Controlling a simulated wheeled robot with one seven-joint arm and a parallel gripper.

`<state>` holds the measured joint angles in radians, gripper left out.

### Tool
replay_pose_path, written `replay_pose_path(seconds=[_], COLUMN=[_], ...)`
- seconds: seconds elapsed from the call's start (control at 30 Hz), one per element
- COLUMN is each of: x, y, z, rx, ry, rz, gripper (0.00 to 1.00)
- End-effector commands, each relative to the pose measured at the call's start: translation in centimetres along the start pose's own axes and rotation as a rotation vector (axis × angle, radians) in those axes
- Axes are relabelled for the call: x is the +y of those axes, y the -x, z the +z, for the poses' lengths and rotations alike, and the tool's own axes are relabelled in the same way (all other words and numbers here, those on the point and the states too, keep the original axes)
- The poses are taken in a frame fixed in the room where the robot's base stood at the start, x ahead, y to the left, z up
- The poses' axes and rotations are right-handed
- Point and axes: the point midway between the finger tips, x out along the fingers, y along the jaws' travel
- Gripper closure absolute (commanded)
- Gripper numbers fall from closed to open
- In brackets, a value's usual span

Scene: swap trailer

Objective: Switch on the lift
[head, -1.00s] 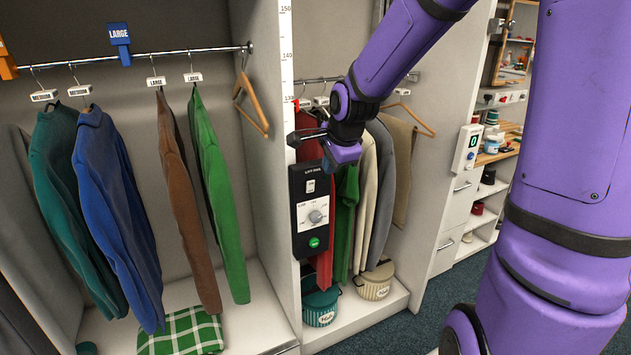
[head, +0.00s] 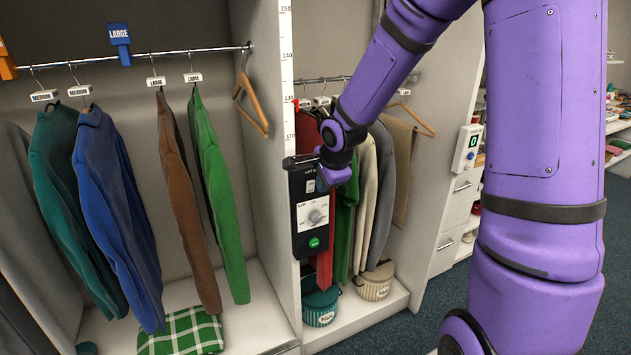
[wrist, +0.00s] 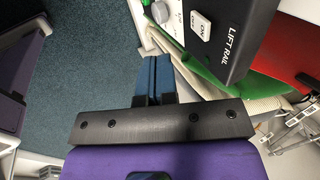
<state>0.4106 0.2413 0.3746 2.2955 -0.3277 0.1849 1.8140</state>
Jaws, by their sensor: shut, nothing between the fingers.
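The lift control panel (head: 304,245) is a black box labelled LIFT RAIL on the front edge of the wardrobe divider. It carries a white ON/OFF rocker switch (head: 311,186), a pale dial (head: 315,216) and a green button (head: 314,242). In the wrist view the switch (wrist: 201,25) is to the right of my fingers and the dial (wrist: 168,15) lies beyond it. My gripper (wrist: 155,65) is shut and empty, its blue fingers together beside the panel, apart from the switch. In the head view my wrist partly covers the panel's upper right. I cannot tell the switch's position.
Jackets hang in the left bay, and more clothes hang close behind the panel in the right bay (head: 365,200). Round boxes (head: 375,285) stand below. Blue carpet (head: 395,335) lies clear in front.

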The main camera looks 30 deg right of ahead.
Motion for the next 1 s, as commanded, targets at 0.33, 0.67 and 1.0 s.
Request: replay_pose_path(seconds=[0.33,0.67,1.0], x=[-1.3,-3.7,-3.8], y=[-3.1,-3.8,-3.8], z=[0.0,0.0,0.0], rx=[-0.001,0.0,0.0], ry=[0.0,0.0,0.0], rz=[-0.001,0.001,0.0], gripper=[1.0,1.0,1.0])
